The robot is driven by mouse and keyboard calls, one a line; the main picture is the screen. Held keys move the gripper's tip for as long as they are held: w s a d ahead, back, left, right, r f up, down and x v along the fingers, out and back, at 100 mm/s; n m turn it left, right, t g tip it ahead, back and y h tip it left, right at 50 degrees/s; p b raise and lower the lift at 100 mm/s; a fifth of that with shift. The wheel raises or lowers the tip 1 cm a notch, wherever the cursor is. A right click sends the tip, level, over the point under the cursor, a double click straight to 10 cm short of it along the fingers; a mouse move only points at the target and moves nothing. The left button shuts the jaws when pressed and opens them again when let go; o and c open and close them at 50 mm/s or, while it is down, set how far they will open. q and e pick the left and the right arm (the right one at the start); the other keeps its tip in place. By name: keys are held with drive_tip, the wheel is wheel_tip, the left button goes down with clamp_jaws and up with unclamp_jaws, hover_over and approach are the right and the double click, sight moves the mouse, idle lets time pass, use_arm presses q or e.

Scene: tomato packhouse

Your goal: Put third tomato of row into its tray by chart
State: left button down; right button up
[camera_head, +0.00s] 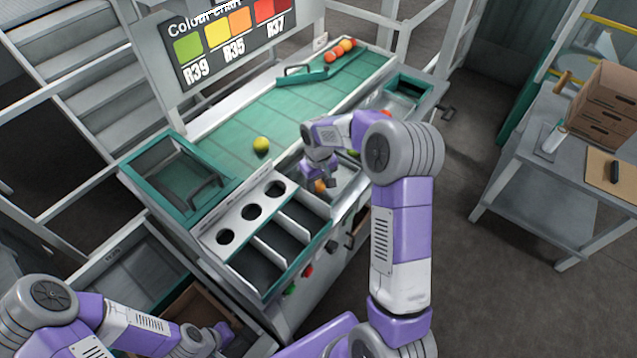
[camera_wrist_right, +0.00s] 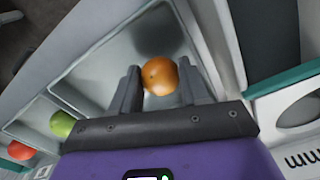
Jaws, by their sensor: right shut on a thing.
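My right gripper (camera_head: 320,184) is shut on an orange tomato (camera_wrist_right: 160,75), over the metal trough beside the belt; in the wrist view the tomato sits between both fingers. A green tomato (camera_wrist_right: 62,123) and a red tomato (camera_wrist_right: 20,150) lie further along the trough in the wrist view. The colour chart (camera_head: 228,42) shows green over R39, yellow and orange near R35, and reds over R37. The white rack (camera_head: 252,212) with three round holes has dark bays in front, which look empty. My left gripper (camera_head: 222,333) is low at the left; its jaws are too small to read.
A yellow-green tomato (camera_head: 261,145) lies on the green belt (camera_head: 285,110). Several orange and red tomatoes (camera_head: 340,50) sit at its far end. Green-rimmed bins (camera_head: 150,150) flank the belt. A side table (camera_head: 560,150) with cardboard boxes (camera_head: 604,105) stands right, across open floor.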

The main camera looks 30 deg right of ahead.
drive_tip(key=shift+f+b, duration=0.35)
drive_tip(key=shift+f, duration=0.25)
drive_tip(key=o, duration=0.8)
drive_tip(key=shift+c, duration=1.3)
drive_tip(key=shift+r, duration=0.15)
drive_tip(key=shift+r+p, duration=2.7)
drive_tip(key=shift+r, duration=0.7)
